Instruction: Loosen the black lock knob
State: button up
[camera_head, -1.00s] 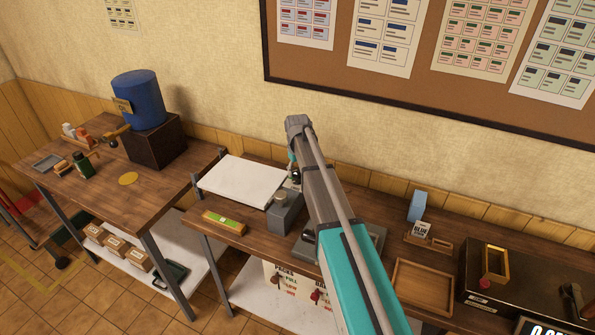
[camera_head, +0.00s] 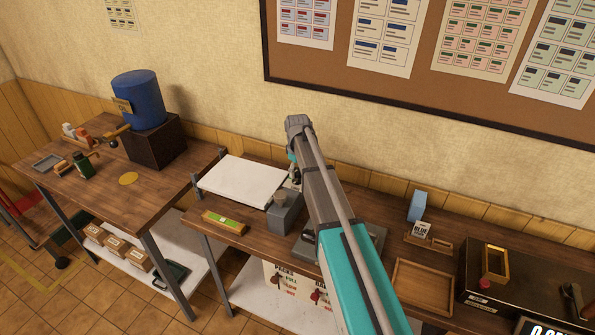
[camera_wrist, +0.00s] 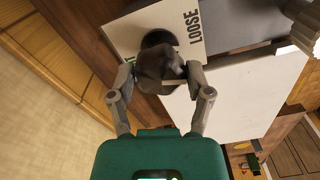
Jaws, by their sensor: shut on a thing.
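A white label plate (camera_wrist: 193,38) with the word "LOOSE" and part of a green word lies behind the knob. A grey block (camera_head: 285,213) of the press stands just left of my arm, beside a white board (camera_head: 243,181).
A wooden tray (camera_head: 422,287) and a blue box (camera_head: 418,205) are right of my arm. A blue drum (camera_head: 138,99) stands on the left table.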

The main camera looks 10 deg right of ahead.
aim_at(298, 170)
jog(key=o, duration=1.1)
jog(key=shift+o, duration=0.2)
jog(key=shift+m, duration=0.4)
jog(key=m, duration=1.6)
jog(key=shift+r, duration=0.1)
notch_tip(298, 170, up, 14)
jog(key=p, duration=1.3)
jog(key=shift+f+p, duration=0.2)
jog(key=shift+p, duration=0.2)
